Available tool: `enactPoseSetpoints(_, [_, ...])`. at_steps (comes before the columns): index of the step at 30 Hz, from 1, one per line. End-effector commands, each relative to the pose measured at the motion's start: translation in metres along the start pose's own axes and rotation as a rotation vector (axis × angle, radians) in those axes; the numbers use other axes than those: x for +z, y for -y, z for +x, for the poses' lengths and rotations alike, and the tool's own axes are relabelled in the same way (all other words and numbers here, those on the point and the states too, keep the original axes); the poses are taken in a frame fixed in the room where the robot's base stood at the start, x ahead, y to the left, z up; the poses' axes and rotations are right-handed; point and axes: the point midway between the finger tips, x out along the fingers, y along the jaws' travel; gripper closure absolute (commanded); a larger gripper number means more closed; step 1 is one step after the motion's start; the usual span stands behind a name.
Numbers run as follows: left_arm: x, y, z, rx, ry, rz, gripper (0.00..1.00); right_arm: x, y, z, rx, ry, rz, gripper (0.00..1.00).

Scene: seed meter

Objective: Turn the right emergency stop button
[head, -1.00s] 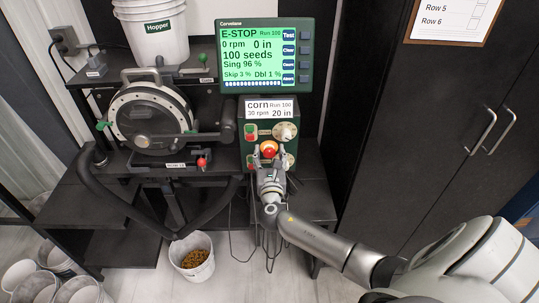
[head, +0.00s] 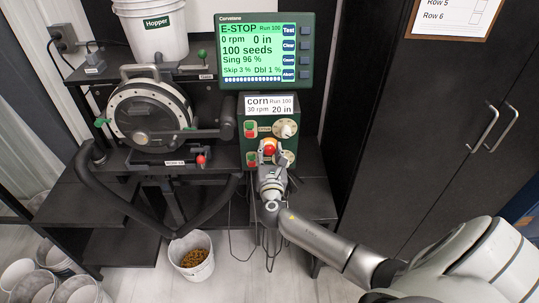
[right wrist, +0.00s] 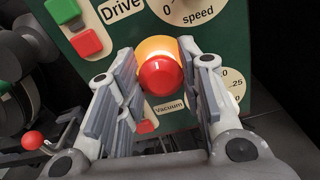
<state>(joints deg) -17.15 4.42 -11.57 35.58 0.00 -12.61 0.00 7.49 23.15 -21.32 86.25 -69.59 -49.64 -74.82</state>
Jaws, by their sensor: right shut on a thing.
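The emergency stop button (head: 269,149) is a red knob on a yellow-orange base on the front of the dark green control box (head: 250,138). In the right wrist view the red button (right wrist: 160,76) sits between the two fingers. My right gripper (head: 270,161) is at the button from below and in front, shut on it, with a finger on each side (right wrist: 158,85). My left gripper is not in view. The monitor (head: 263,50) above reads E-STOP and 0 rpm.
Green and red Drive buttons (right wrist: 75,26) and a speed dial (head: 284,128) lie close above the stop button. A seed meter disc (head: 146,118) stands to the left. A bucket of seeds (head: 192,256) is on the floor. A dark cabinet (head: 440,110) is to the right.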

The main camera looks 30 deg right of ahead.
Motion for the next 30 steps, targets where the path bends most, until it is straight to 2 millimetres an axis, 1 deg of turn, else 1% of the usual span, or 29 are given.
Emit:
enactPoseSetpoints(1, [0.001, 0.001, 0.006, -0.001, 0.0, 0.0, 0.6, -0.003, 0.0, 0.0, 0.0, 0.0, 0.035, 0.89])
enactPoseSetpoints(3, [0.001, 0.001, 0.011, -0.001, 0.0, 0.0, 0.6, -0.003, 0.001, 0.0, -0.001, 0.0, 0.087, 0.89])
enactPoseSetpoints(15, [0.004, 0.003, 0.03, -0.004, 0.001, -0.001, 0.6, -0.002, 0.002, 0.0, -0.001, 0.001, 0.329, 0.89])
enactPoseSetpoints(21, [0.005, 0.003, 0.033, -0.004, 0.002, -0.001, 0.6, -0.001, 0.002, 0.0, -0.001, 0.001, 0.386, 0.89])
enactPoseSetpoints(30, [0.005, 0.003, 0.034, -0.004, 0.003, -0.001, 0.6, 0.001, 0.002, 0.001, 0.0, 0.003, 0.401, 0.89])
